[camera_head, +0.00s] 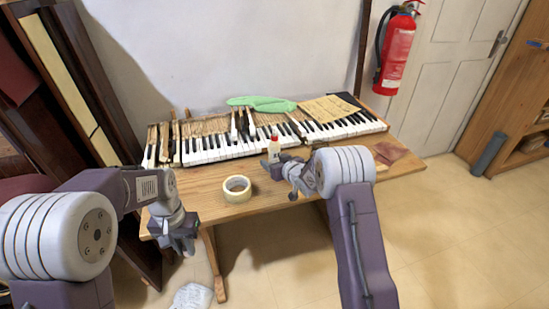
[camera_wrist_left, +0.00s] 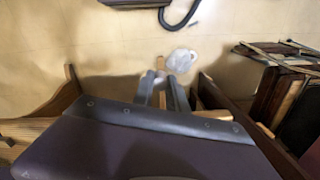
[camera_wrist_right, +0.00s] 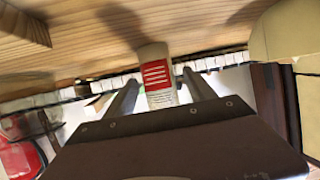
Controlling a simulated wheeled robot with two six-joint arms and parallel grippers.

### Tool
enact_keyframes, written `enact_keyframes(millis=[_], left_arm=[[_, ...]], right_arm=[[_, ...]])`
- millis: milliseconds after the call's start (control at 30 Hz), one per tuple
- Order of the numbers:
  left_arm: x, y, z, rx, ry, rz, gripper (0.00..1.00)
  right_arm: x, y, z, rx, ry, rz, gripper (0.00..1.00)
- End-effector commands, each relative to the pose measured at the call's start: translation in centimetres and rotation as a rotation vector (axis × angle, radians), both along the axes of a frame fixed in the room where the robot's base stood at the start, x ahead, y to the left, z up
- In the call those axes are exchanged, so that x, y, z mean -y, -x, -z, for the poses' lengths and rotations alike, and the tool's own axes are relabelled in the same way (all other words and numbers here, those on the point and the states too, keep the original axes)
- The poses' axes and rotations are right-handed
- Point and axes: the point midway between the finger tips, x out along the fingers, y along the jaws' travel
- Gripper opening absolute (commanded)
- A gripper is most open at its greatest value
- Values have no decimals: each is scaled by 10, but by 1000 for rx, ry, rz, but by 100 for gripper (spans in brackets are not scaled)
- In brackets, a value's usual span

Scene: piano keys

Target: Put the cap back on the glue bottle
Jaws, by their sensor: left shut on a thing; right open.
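The glue bottle (camera_head: 274,150) stands upright on the table, white with a red label. It also shows in the right wrist view (camera_wrist_right: 157,75), where the picture is upside down. My right gripper (camera_head: 272,168) is open, and in its wrist view the bottle appears between its two fingers, with gaps at both sides. My left gripper (camera_head: 182,247) is low, past the table's front left edge, pointing down. In the left wrist view its fingers (camera_wrist_left: 162,92) are close together on something small. I cannot make out whether that is the cap. No cap shows elsewhere.
A brown cloth (camera_head: 390,152) lies at the right. The front middle of the table is clear.

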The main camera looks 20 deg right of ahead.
Motion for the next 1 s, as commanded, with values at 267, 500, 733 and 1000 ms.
enact_keyframes(millis=[267, 500, 733, 1000], left_arm=[[0, 0, 0, 0, 0, 0, 0], [0, 0, 0, 0, 0, 0, 0], [0, 0, -1, 0, 0, 0, 0], [0, 0, -11, 0, 0, 0, 0]], right_arm=[[0, 0, 0, 0, 0, 0, 47], [0, 0, -1, 2, 0, 0, 0], [0, 0, -2, 2, 0, 0, 0], [0, 0, -35, 6, 0, 0, 0]])
